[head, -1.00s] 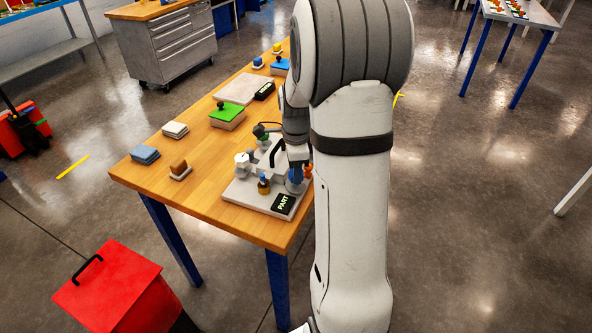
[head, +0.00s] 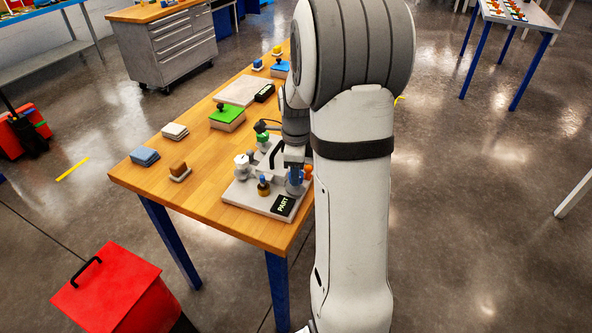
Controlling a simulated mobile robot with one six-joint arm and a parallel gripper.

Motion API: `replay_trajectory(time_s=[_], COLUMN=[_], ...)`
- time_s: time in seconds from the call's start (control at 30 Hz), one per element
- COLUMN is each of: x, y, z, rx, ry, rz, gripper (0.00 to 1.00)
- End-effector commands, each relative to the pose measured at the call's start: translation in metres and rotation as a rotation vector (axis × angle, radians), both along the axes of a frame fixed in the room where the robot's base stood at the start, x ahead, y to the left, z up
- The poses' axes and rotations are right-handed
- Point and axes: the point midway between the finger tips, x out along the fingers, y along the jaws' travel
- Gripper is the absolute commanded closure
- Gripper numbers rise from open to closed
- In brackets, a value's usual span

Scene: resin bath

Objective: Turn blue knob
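A grey fixture plate (head: 240,193) with a black "PART" label (head: 283,206) lies at the near right end of the wooden table. The blue knob (head: 295,178) shows in part at the plate's right side, right under my gripper (head: 295,168). My gripper points down at it; the fingertips are small and partly hidden, so I cannot tell whether they are open or shut or touch the knob. A small amber piece with a blue top (head: 263,186) stands to the left. An orange piece (head: 308,172) is just right of my gripper.
A black handle (head: 277,155), a white fitting (head: 242,164) and a green-based piece (head: 262,140) crowd the fixture. A brown-topped block (head: 179,170), a blue stack (head: 145,156) and a green-topped block (head: 227,118) stand left. My arm hides the table's right side.

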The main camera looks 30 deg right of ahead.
Motion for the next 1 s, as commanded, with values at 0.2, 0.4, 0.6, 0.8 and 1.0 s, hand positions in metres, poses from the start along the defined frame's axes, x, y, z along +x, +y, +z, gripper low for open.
replay_trajectory(time_s=[0.2, 0.4, 0.6, 0.8, 1.0], x=[0.001, 0.0, 0.001, 0.001, 0.001], y=[0.0, 0.0, 0.0, 0.0, 0.001], z=[0.001, 0.0, 0.008, 0.042, 0.07], rx=[0.0, 0.001, 0.0, -0.001, -0.001], ry=[-0.001, -0.001, -0.002, -0.005, -0.003], rz=[0.001, 0.001, 0.001, 0.001, 0.001], gripper=[0.48, 0.43, 0.43, 0.43, 0.43])
